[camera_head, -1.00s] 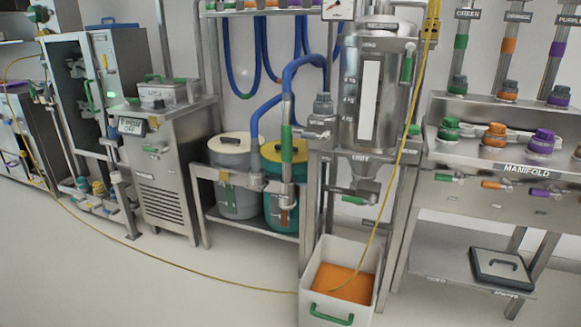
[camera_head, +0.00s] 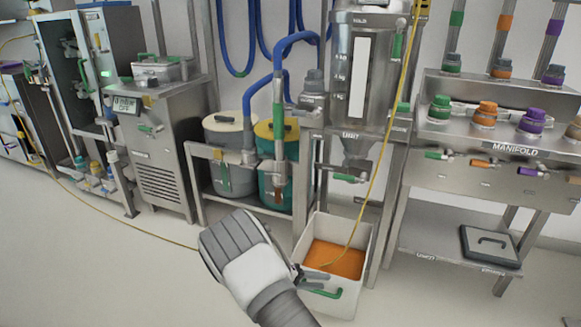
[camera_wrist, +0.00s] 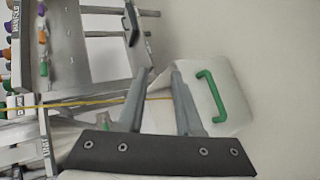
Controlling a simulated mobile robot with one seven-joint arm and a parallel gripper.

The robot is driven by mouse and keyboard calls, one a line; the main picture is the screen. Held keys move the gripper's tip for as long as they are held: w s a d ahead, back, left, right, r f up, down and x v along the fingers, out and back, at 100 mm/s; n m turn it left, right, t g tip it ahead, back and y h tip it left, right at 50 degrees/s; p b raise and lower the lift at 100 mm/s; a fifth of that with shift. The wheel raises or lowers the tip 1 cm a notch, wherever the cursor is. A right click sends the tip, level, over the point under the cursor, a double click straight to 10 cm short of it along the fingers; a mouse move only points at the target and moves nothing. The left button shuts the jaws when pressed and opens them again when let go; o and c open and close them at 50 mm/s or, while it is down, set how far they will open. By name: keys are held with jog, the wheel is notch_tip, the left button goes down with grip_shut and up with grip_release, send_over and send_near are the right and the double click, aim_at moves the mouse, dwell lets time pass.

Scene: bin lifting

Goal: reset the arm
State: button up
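My gripper (camera_head: 312,278) is in the lower middle of the head view, at the near left side of the white bin (camera_head: 346,305). In the wrist view my gripper (camera_wrist: 155,85) has its two fingers apart, with nothing clearly held between them. The bin (camera_wrist: 240,110) stands on the floor and holds orange material (camera_head: 338,258). Its green handle (camera_wrist: 212,95) is to the right of the fingers in the wrist view, outside the gap. I cannot tell whether a finger touches the bin. My forearm hides part of the floor left of the bin.
A steel hopper (camera_head: 362,75) stands behind the bin. A manifold bench (camera_head: 500,165) is at the right, with a dark lidded box (camera_head: 490,247) on its lower shelf. A yellow cable (camera_head: 376,165) hangs down to the bin and runs left across the floor. Floor at the lower left is clear.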

jog(key=s+d+r+m+g+y, duration=0.1)
jog(key=s+d+r+y, duration=0.15)
jog(key=r, duration=0.55)
jog(key=s+d+r+m+g+y, duration=0.15)
jog(key=s+r, duration=0.25)
jog(key=r, duration=0.4)
jog(key=s+d+r+m+g+y, duration=0.1)
jog(key=s+d+r+m+y, duration=0.2)
jog(key=r, duration=0.5)
jog(key=s+r+n+t+y, duration=0.1)
jog(key=s+r+t+y, duration=0.15)
jog(key=s+r, duration=0.55)
jog(key=s+r+n+t+y, duration=0.1)
jog(key=s+r+t+y, duration=0.2)
jog(key=s, duration=0.9)
notch_tip(320, 180, up, 30)
jog(key=a+p, duration=0.1)
jog(key=p, duration=2.7)
jog(key=shift+s+f+h+p, duration=0.2)
jog(key=shift+f+h+p, duration=0.05)
jog(key=shift+h+p, duration=0.1)
jog(key=shift+m, duration=0.25)
